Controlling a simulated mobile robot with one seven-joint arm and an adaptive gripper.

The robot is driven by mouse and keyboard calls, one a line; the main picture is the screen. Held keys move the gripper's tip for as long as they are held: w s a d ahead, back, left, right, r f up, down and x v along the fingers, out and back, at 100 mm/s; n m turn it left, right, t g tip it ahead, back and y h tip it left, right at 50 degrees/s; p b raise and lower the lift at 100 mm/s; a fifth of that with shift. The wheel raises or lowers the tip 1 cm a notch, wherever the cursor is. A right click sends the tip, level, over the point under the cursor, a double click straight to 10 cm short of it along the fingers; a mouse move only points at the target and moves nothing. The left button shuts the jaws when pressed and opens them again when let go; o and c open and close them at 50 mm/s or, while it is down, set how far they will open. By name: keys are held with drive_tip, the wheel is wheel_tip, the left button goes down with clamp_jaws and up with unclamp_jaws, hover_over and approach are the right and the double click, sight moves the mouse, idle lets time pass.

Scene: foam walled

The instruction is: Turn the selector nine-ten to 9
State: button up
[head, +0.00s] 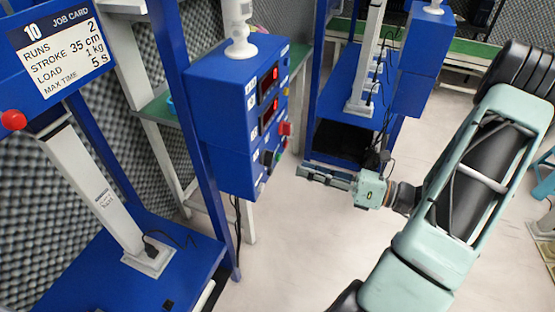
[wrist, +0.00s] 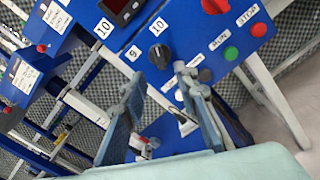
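The selector is a black knob (wrist: 160,56) on the blue control box (wrist: 190,30), seen in the wrist view. A label 9 (wrist: 135,53) sits to its left and a label 10 (wrist: 158,26) above it. I cannot tell which label the knob points to. My gripper (wrist: 158,82) is open, its two fingers apart and empty just below the knob in the picture; contact is not visible. In the head view my gripper (head: 302,172) reaches from the right, close to the right side of the blue control box (head: 222,108). The knob is too small to read there.
Red stop (wrist: 259,30) and green run (wrist: 230,53) buttons sit right of the knob, with a display (wrist: 122,8) to its upper left. A job card (head: 60,45) numbered 10 hangs at left. Another blue stand (head: 345,85) is behind. The floor (head: 300,245) is clear.

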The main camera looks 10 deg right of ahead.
sight(269, 159)
drive_tip(key=x, duration=0.9)
drive_tip(key=shift+c, duration=0.6)
clamp_jaws()
